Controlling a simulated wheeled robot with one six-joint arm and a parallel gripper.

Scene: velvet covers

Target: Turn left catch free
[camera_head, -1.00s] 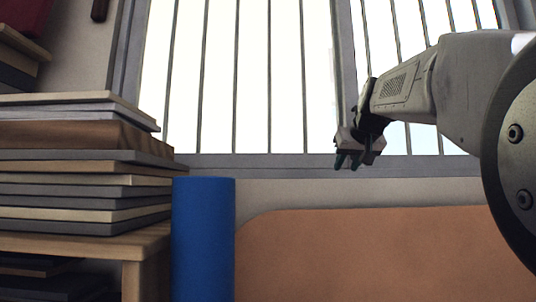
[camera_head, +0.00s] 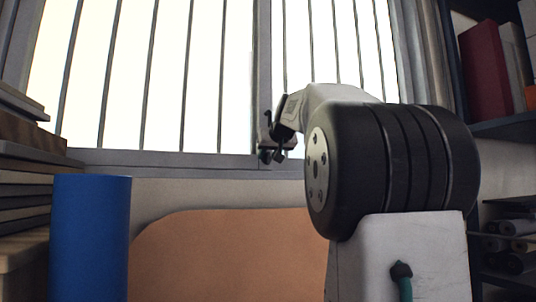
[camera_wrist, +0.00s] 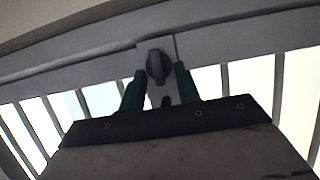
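A dark oval catch (camera_wrist: 157,66) on a light grey plate sits on the window frame in the wrist view, near top centre. My gripper (camera_wrist: 160,76) points at it with its two green fingers apart. The fingertips appear on either side of the catch's lower part; I cannot tell whether they touch it. In the head view my gripper (camera_head: 272,154) is at the window's lower frame, by the upright between the panes. The catch cannot be made out there.
A barred window (camera_head: 180,80) fills the back. A blue cylinder (camera_head: 90,240) stands at left beside stacked boards (camera_head: 28,185). An orange-brown panel (camera_head: 230,255) is below the window. A dark shelf (camera_head: 505,128) with books and rolls stands at right.

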